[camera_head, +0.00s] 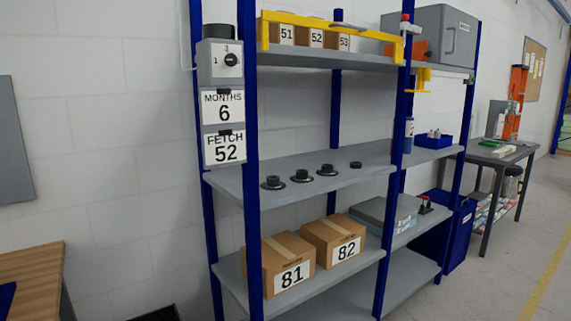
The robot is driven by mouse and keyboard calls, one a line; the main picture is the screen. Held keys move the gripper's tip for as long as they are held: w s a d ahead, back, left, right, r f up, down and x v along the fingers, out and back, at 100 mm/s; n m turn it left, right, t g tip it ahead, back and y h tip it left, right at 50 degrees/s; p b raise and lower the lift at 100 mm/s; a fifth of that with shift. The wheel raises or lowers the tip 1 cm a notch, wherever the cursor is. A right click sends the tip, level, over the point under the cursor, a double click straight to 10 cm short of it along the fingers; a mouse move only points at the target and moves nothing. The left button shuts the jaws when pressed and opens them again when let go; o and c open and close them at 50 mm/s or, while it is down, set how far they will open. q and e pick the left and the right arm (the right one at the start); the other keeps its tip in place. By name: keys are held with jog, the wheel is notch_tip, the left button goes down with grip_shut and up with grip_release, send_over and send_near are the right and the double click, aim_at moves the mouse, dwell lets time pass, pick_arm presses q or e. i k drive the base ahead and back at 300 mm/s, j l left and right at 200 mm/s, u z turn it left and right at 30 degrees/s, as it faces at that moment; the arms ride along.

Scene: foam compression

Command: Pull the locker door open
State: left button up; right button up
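Neither of my grippers is in the head view. I cannot clearly make out a locker door. A grey box-like case (445,33) with a small label stands on the top right shelf, and its front looks closed. A dark blue cabinet or bin (459,232) stands low at the right end of the shelving. I cannot tell whether either is the locker.
Blue-post shelving (252,170) holds numbered cartons (291,264), several black round pieces (303,175) and a yellow rail (330,27). A control box (220,62) is on its left. A wooden table (28,272) stands lower left; floor at right (490,285) is clear.

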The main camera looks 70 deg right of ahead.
aim_at(458, 38)
jog(key=z, duration=3.15)
jog(key=i+l+z, duration=0.3)
jog(key=i, duration=0.85)
jog(key=i+l+z, duration=0.1)
jog(key=i+z, duration=0.2)
jog(key=i, duration=0.85)
